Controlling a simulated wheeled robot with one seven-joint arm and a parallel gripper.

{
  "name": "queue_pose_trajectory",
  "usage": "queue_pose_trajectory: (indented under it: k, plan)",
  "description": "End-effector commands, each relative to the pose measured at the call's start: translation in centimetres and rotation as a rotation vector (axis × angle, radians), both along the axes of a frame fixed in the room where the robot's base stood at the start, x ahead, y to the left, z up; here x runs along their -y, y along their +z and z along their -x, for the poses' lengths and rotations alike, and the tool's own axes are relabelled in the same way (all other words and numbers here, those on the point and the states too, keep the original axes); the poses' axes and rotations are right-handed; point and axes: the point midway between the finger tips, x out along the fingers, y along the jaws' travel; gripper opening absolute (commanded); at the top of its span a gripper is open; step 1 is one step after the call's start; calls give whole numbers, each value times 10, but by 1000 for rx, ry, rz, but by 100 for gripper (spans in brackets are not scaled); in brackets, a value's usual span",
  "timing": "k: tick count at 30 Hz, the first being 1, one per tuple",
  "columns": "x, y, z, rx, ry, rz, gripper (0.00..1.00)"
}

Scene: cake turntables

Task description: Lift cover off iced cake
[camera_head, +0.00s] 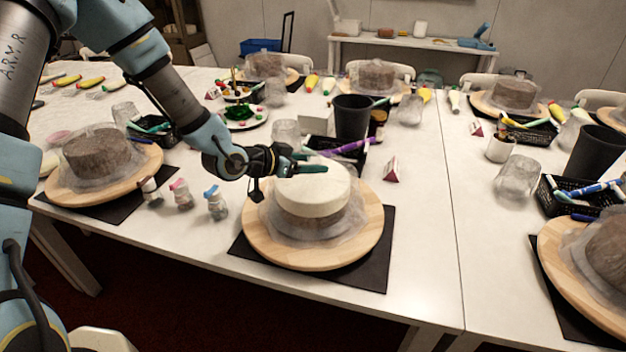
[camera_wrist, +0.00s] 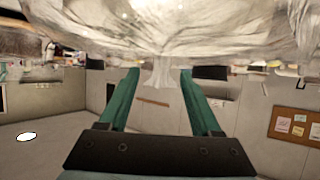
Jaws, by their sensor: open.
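The iced cake (camera_head: 312,197) has a smooth white top over brown sides and stands on a round wooden turntable (camera_head: 275,255). A clear, hazy cover (camera_head: 268,218) surrounds it. In the wrist view the cover (camera_wrist: 90,25) fills the top edge, with a narrow clear knob (camera_wrist: 160,72) pointing down. My gripper (camera_head: 318,163) reaches in from the left above the cake's top. Its two green fingers also show in the wrist view (camera_wrist: 158,78), open, one on each side of the knob with gaps between. The head view does not show the knob clearly.
A black mat (camera_head: 350,274) lies under the turntable. Small jars (camera_head: 216,203) stand to its left. A black cup (camera_head: 352,117) and a red folded card (camera_head: 391,171) stand behind. Another covered cake (camera_head: 97,152) is at left. The table right of the turntable is clear.

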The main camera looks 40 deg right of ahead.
Motion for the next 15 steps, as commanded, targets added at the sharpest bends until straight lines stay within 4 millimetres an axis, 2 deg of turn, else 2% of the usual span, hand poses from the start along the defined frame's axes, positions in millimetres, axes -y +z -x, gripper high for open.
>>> queue_pose_trajectory:
  k: [3, 11, 15]
  plan:
    - [8, -4, 0, -1, 0, -1, 65]
    - [10, -6, 0, 0, 1, -1, 65]
    - [9, -6, 0, 0, 1, -1, 49]
